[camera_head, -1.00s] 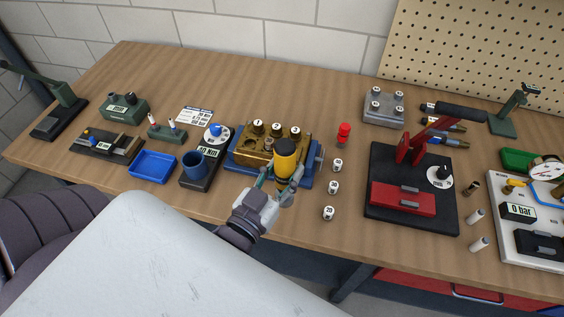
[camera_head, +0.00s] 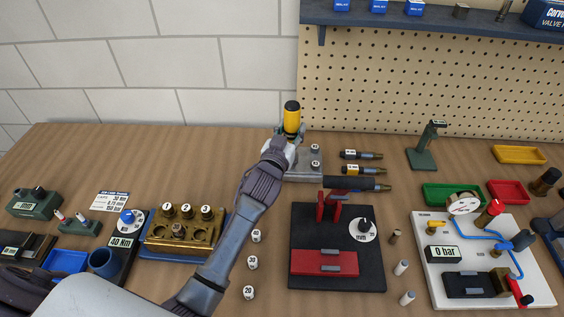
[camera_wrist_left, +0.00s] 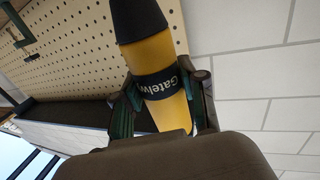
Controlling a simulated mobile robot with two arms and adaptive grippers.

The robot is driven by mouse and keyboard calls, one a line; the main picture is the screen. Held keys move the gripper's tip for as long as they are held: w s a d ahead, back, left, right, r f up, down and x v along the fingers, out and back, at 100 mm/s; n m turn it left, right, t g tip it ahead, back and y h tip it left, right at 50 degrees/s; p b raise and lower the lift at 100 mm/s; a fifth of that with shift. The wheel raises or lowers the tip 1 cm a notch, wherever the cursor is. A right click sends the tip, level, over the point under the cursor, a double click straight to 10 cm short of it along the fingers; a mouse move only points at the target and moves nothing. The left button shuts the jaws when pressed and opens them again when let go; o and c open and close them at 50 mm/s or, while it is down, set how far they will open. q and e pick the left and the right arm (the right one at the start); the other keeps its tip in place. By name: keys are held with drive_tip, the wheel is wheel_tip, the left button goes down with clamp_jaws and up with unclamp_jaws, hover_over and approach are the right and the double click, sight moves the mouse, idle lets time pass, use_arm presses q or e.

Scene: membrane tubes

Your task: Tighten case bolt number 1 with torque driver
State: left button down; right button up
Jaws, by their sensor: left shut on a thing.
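My left gripper (camera_head: 290,133) is shut on a yellow and black torque driver (camera_head: 291,116). It holds the driver upright above the grey block at the back of the bench. In the left wrist view the fingers (camera_wrist_left: 168,95) close around the driver's dark band (camera_wrist_left: 156,84), which bears white lettering. The brass case (camera_head: 158,231) sits in a blue fixture (camera_head: 152,250) to the left of my arm. Pieces with black tops marked 1 (camera_head: 169,210), 2 (camera_head: 187,212) and 3 (camera_head: 206,212) stand along its back edge. My right gripper is not in view.
The grey block (camera_head: 297,178) carries small round-topped pieces, partly hidden by my arm. A 40 Nm unit (camera_head: 124,245) stands left of the case. White numbered pieces (camera_head: 252,262) stand right of my arm. A red-and-black press (camera_head: 325,262) and pegboard (camera_head: 430,80) are also near.

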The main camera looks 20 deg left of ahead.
use_arm(q)
drive_tip(key=w+r, duration=0.2)
drive_tip(key=shift+w+a, duration=0.3)
drive_tip(key=shift+w, duration=0.05)
wheel_tip(320, 180, down, 5)
drive_tip(key=b, duration=0.4)
drive_tip(key=shift+w+f, duration=0.1)
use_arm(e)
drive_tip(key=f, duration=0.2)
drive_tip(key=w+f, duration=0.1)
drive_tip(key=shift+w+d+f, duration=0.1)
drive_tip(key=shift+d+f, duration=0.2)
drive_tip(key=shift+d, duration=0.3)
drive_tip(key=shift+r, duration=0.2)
use_arm(q)
drive_tip(key=shift+f, duration=0.15)
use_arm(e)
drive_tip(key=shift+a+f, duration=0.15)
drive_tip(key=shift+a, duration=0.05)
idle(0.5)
